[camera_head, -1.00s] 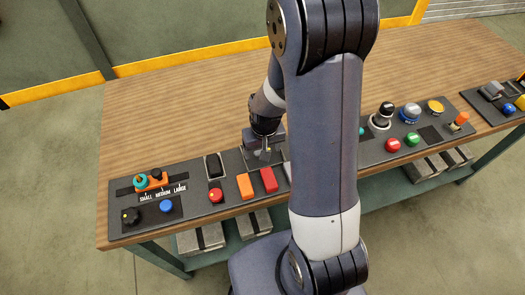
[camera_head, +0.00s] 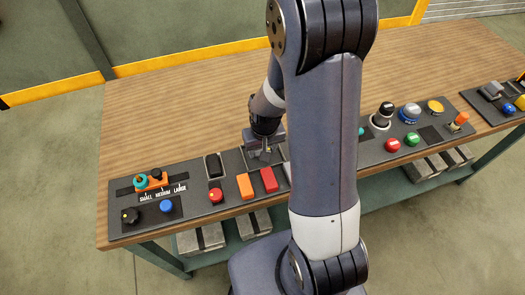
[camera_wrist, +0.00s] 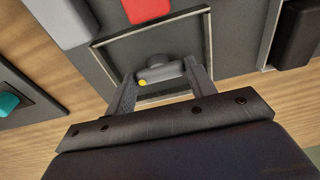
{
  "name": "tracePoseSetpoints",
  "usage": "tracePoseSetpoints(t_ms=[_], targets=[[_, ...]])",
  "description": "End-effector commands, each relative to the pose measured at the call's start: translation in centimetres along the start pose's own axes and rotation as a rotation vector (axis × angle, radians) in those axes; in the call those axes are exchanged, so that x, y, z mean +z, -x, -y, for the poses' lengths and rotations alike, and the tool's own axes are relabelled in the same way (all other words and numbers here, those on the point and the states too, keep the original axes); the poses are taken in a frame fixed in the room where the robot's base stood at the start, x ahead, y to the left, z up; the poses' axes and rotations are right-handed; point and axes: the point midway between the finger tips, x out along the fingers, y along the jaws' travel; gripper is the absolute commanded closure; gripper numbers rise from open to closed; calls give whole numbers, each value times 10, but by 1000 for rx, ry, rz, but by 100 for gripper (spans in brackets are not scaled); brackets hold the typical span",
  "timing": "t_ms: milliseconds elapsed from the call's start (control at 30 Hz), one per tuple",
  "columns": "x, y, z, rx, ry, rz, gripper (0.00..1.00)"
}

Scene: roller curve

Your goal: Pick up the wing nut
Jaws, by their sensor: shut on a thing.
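The wing nut (camera_wrist: 158,75) is a grey piece with a yellow dot at its left end and a round hub behind it. In the wrist view it lies between the two fingers of my gripper (camera_wrist: 161,71), which are shut on it at its ends. It sits within a thin square frame (camera_wrist: 99,58) on the dark panel. I cannot tell whether it is clear of the panel. In the head view my gripper (camera_head: 266,151) points down at the panel behind the red and orange blocks, and the wing nut is too small to make out clearly.
The dark control panel (camera_head: 190,201) runs along the wooden table (camera_head: 180,115). An orange block (camera_head: 245,186), a red block (camera_head: 269,179) and a red knob (camera_head: 215,195) stand close to my gripper. A black rocker (camera_wrist: 298,32) is at the right in the wrist view. The table behind is clear.

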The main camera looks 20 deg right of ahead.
Motion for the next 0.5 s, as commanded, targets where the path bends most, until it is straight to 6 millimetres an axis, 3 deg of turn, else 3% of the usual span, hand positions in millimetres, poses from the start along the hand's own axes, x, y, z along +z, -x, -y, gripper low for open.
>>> tracePoseSetpoints(t_ms=[267, 500], targets=[[-3, 15, 0, 0, 0, -6, 70], [-8, 55, 0, 0, 0, -7, 70]])
